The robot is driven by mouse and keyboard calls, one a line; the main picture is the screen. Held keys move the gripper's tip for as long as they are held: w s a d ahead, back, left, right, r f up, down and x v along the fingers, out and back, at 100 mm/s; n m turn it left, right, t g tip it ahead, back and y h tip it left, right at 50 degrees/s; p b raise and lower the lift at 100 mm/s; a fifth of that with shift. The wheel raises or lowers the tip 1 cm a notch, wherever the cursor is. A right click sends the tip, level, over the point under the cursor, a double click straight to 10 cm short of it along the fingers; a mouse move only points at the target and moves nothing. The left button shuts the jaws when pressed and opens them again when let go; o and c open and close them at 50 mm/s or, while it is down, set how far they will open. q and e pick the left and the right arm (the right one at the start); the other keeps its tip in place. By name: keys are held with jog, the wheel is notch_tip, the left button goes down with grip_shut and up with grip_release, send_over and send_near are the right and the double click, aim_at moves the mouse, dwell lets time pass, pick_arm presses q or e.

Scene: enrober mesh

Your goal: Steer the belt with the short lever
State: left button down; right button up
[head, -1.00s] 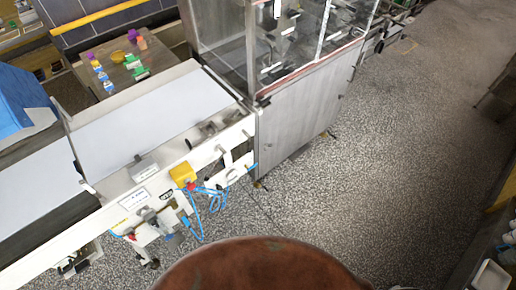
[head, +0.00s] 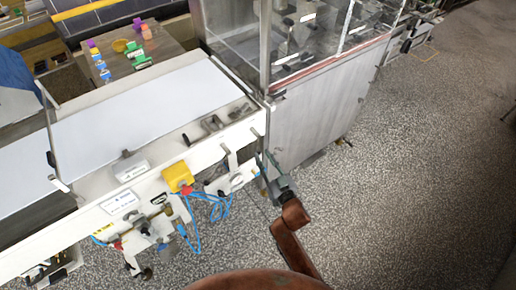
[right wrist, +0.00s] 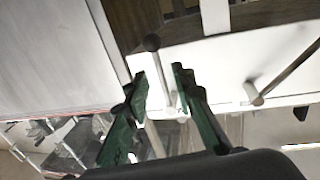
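A thin rod with a dark ball knob (right wrist: 151,43) shows beyond and between the fingertips; I cannot tell contact. A second rod (right wrist: 285,72) sticks out to the right of the fingers. A pale lever (head: 229,157) stands on the conveyor side. My left gripper is not in view.
A yellow box (head: 178,177) with a red button and blue hoses (head: 193,235) hang on the conveyor's front. A clear-walled metal cabinet (head: 315,120) stands close to the right of the gripper. The speckled floor (head: 410,200) at right is clear.

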aim_at(258, 149)
jog(key=b+x, duration=0.1)
jog(key=x, duration=0.4)
jog(key=shift+w+a+f, duration=0.1)
jog(key=shift+w, duration=0.3)
jog(key=shift+c, duration=0.3)
grip_shut()
